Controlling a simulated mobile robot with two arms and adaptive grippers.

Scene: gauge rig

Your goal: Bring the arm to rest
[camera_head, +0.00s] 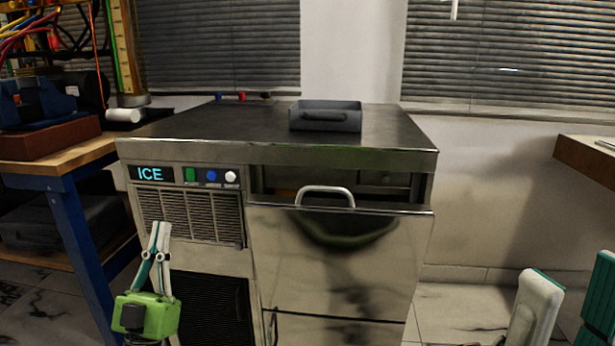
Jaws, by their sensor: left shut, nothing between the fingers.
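My left gripper (159,230) is at the lower left of the head view, in front of the ice machine (340,260). Its green body is at the bottom and its slim white and teal fingers point up. The fingers are together with nothing between them. The fingertips overlap the lower part of the vent grille in the picture; I cannot tell how far in front of it they are. My right gripper is not seen. White and teal parts at the lower right edge look like parts of my own body.
The machine's front door has a handle (326,191) and its top edge leans out. A grey tray (326,117) sits on the machine top. A wooden bench (62,165) with blue legs stands at left. A brown ledge (589,160) juts in at right.

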